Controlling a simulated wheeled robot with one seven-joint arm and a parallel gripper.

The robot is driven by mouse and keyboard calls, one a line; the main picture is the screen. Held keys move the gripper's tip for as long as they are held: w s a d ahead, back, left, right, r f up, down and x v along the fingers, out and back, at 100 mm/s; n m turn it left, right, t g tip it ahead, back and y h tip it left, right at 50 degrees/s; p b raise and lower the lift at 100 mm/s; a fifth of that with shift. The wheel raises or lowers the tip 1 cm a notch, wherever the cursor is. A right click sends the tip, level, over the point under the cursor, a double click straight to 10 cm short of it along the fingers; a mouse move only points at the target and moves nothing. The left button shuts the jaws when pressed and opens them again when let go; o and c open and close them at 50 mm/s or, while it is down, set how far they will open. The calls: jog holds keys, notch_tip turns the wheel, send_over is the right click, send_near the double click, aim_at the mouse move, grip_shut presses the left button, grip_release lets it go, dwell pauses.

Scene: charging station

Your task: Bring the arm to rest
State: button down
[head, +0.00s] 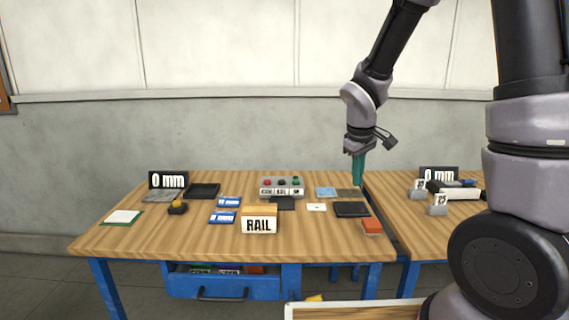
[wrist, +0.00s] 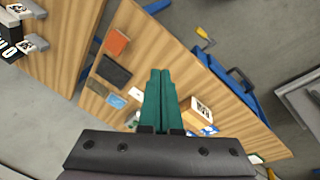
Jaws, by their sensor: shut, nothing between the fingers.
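My gripper (head: 357,172) has teal fingers and points down above the right end of the wooden table (head: 140,238). In the wrist view the two teal fingers (wrist: 158,95) lie side by side, shut with nothing between them. My arm reaches down from the upper right in the head view. The gripper appears above the table and apart from the things on it.
The table holds a RAIL block (head: 259,222), a button box (head: 282,187), an orange block (head: 371,226), a black tray (head: 351,209) and blue cards (head: 222,217). A second table (head: 440,225) stands to the right across a narrow gap. A blue drawer (head: 222,287) sits below.

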jog(key=s+d+r+m+t+y, duration=0.1)
jog(key=s+d+r+m+t, duration=0.1)
jog(key=s+r+m, duration=0.3)
jog(key=s+d+r+m+t+y, duration=0.2)
jog(key=s+r+m, duration=0.3)
jog(key=s+r, duration=0.6)
notch_tip(320, 180, up, 5)
jog(key=shift+s+d+r+m+t, duration=0.15)
jog(key=shift+d+m+t, duration=0.2)
jog(key=shift+d, duration=0.2)
